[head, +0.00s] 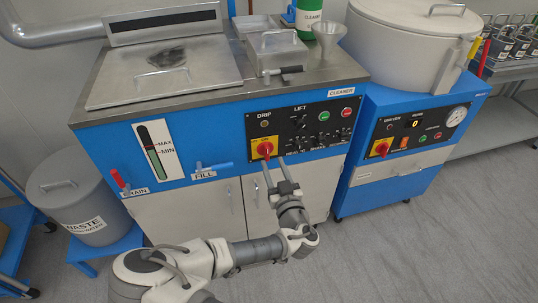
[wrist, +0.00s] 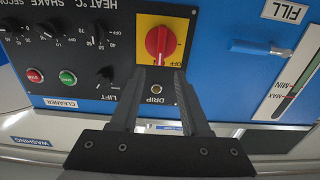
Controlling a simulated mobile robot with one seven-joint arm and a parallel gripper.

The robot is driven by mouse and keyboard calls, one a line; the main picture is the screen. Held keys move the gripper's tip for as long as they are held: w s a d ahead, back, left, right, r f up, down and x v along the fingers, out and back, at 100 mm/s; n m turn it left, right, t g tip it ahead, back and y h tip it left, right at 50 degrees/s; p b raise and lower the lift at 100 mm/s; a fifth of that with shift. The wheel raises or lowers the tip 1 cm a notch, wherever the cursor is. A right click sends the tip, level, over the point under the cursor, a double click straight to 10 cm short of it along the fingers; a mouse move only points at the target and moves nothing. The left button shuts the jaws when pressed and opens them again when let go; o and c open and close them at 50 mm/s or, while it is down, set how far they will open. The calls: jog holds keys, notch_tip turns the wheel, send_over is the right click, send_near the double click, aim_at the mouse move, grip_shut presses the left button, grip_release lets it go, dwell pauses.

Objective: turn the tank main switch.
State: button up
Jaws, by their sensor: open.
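The tank main switch is a red knob on a yellow plate (head: 265,148) at the left end of the black control panel on the blue cleaner tank. In the wrist view, which is upside down, the red knob (wrist: 160,42) has its grip roughly upright, with "OFF" lettering beside its lower end. My gripper (head: 273,168) is in front of the panel, close to the switch. Its two dark fingers (wrist: 158,75) are apart with nothing between them. Their tips appear just under the knob in the wrist view; whether they touch the panel I cannot tell.
The panel also has dials and green and red buttons (wrist: 67,77). A blue FILL valve (head: 213,168) and a red DRAIN valve (head: 120,182) are to the left. The right machine has a similar red-and-yellow switch (head: 381,148). Grey floor (head: 400,250) is open at the right.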

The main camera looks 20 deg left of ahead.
aim_at(268, 150)
jog(key=shift+b+x, duration=0.35)
jog(key=shift+x, duration=2.45)
jog(key=shift+d, duration=0.1)
grip_shut()
